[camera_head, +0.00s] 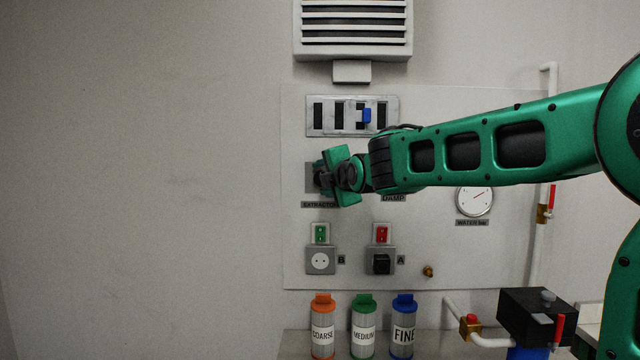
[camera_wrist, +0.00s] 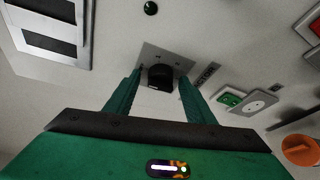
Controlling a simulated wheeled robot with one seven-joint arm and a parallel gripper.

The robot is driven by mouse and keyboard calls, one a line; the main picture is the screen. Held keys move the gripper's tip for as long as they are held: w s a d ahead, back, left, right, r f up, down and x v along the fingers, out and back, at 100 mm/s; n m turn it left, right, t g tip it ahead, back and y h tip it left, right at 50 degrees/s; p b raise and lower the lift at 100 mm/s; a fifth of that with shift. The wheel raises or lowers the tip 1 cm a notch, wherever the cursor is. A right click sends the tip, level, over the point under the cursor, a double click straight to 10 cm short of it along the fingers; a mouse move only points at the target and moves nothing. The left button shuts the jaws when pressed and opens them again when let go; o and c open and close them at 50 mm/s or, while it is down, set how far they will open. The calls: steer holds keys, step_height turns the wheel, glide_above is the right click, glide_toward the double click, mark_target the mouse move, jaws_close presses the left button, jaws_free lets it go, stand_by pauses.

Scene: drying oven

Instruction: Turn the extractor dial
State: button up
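The extractor dial (camera_wrist: 160,78) is a black knob on a square grey plate (camera_wrist: 158,56), seen ahead of my gripper in the wrist view. In the head view the plate (camera_head: 310,178) shows above the EXTRACTOR label (camera_head: 318,204), with the dial mostly hidden by my gripper (camera_head: 321,175). In the wrist view my gripper (camera_wrist: 161,76) is open, with one green finger on each side of the dial. Small gaps seem to show between the fingers and the knob; contact cannot be told for sure.
A slotted switch panel (camera_head: 340,116) with a blue lever is above, beneath a vent (camera_head: 352,30). Sockets B (camera_head: 320,261) and A (camera_head: 381,261) are below. Orange, green and blue canisters stand at the bottom. My arm covers most of the DAMP control. The left wall is clear.

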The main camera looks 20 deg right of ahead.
steer(key=s+r, duration=0.1)
steer(key=s, duration=0.9)
steer(key=shift+s+d+r, duration=0.2)
steer(key=shift+s+r, duration=0.05)
steer(key=shift+s, duration=0.05)
steer(key=s+d+f+m+g+h, duration=0.1)
steer(key=s+d+f+m+g, duration=0.3)
steer(key=f, duration=0.3)
steer(key=s+d+f+m+g+h, duration=0.1)
steer(key=s+d+f+m, duration=0.35)
steer(key=f, duration=0.25)
steer(key=s+d+f+m+g+h, duration=0.1)
steer(key=s+d+f+m+g, duration=0.25)
steer(key=s+d+f, duration=0.2)
steer(key=s+f+m+g+y, duration=0.1)
steer(key=s+f+m+g, duration=0.3)
steer(key=s+f+m, duration=0.3)
steer(key=s+d+f+m+g+y, duration=0.1)
steer(key=s+f+m+g, duration=0.3)
steer(key=s, duration=1.4)
step_height(320, 180, down, 5)
steer(key=m, duration=0.4)
steer(key=shift+s+d+m+y, duration=0.15)
steer(key=shift+s+m+y, duration=0.05)
steer(key=shift+m+y, duration=0.1)
